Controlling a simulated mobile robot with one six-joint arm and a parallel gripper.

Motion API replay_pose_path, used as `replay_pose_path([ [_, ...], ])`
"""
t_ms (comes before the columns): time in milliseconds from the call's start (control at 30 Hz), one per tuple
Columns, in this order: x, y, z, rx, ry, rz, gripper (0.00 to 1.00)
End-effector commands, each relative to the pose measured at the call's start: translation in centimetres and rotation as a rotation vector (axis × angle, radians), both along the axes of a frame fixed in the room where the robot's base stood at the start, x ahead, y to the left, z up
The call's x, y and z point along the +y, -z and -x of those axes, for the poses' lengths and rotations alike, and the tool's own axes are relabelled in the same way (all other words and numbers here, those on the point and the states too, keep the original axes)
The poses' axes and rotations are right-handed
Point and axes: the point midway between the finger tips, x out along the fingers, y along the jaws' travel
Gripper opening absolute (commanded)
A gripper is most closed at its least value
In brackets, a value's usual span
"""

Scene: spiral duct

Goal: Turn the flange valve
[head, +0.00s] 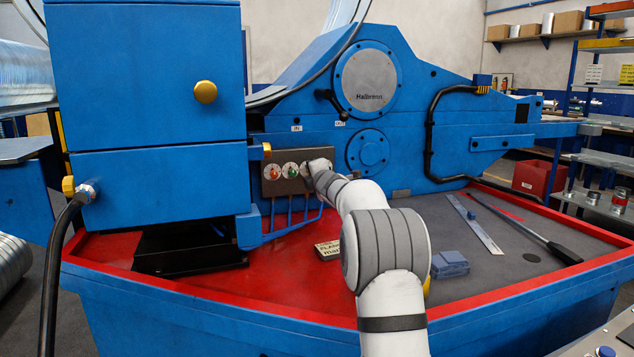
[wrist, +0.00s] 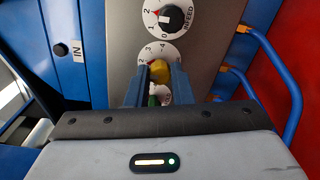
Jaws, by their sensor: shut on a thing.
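A row of dial knobs sits on the grey control panel (head: 285,187) of the blue machine. My gripper (head: 317,168) is at the right part of this row, and the arm hides some of the dials. In the wrist view my gripper (wrist: 157,80) has its two fingers on either side of a yellow knob (wrist: 160,70) and is shut on it. The dial behind this knob shows a 3 and a 4; its name is hidden. A green knob (wrist: 153,101) shows partly between the fingers.
Blue pipes (head: 290,215) run below the panel. A card with partly hidden lettering (head: 327,249), blue blocks (head: 449,264), a steel rule (head: 475,226) and a black-handled bar (head: 540,238) lie on the tray. A blue housing (head: 150,80) stands left of the panel.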

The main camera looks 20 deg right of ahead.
Motion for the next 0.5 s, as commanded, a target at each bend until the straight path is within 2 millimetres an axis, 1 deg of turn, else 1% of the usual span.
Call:
replay_pose_path([
  [33, 0.07, 0.59, -0.01, 0.001, 0.0, 0.045, 0.0],
  [500, 0.11, 0.63, -0.02, 0.004, -0.002, 0.491, 0.0],
])
